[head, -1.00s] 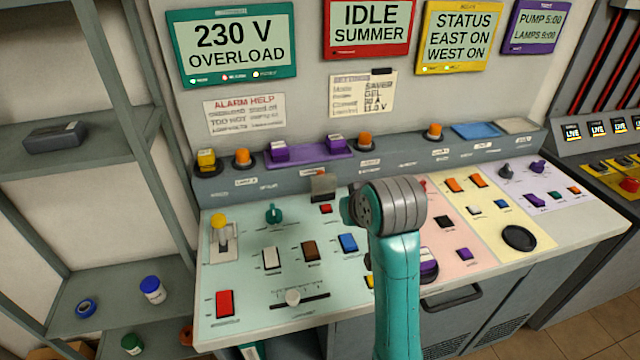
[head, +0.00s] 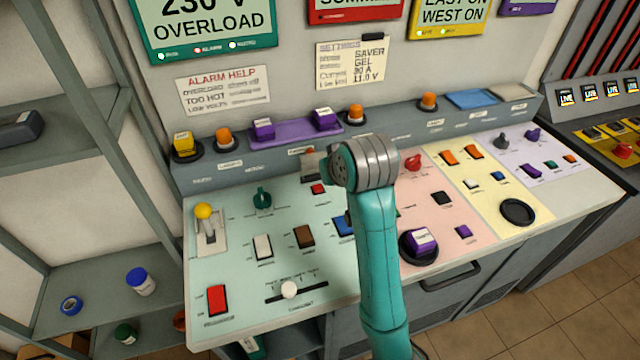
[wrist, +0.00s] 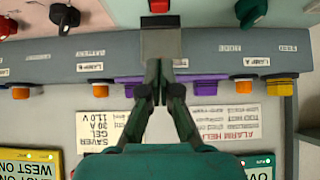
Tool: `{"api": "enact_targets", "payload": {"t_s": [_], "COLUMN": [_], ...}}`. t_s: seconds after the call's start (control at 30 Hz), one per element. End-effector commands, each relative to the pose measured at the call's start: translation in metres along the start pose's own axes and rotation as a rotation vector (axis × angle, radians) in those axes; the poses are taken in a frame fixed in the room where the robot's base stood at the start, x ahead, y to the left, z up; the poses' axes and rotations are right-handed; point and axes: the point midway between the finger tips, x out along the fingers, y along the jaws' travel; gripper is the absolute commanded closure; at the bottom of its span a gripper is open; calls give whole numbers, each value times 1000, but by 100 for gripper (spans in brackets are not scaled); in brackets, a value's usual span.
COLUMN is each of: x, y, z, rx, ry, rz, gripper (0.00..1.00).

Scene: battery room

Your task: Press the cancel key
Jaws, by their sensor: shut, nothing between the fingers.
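The console's keys carry labels too small to read, so I cannot tell which one is the cancel key. Two purple keys, a left one (head: 263,128) and a right one (head: 325,118), stand on a purple strip (head: 293,133) along the raised back ledge. In the wrist view, where the console appears upside down, the strip (wrist: 180,90) runs behind my gripper (wrist: 159,66). My gripper is shut and empty, its fingertips by a grey flap (wrist: 161,44). Contact cannot be told. In the head view my arm hides the gripper; the flap (head: 313,165) shows beside it.
A yellow button (head: 184,146) and several orange lamps (head: 224,137) stand on the same ledge. A yellow-knobbed lever (head: 204,212), a red rocker (head: 216,299) and a large purple button (head: 421,241) are on the sloping panel. Shelves (head: 80,290) stand at left.

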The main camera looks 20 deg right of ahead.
Motion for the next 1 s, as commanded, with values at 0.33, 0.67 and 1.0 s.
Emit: {"api": "enact_targets", "payload": {"t_s": [0.33, 0.67, 1.0], "x": [66, 100, 105], "y": [0, 0, 0], "z": [0, 24, 28], "rx": [0, 0, 0], "ry": [-3, -2, 0], "rz": [0, 0, 0], "gripper": [100, 100, 100]}}
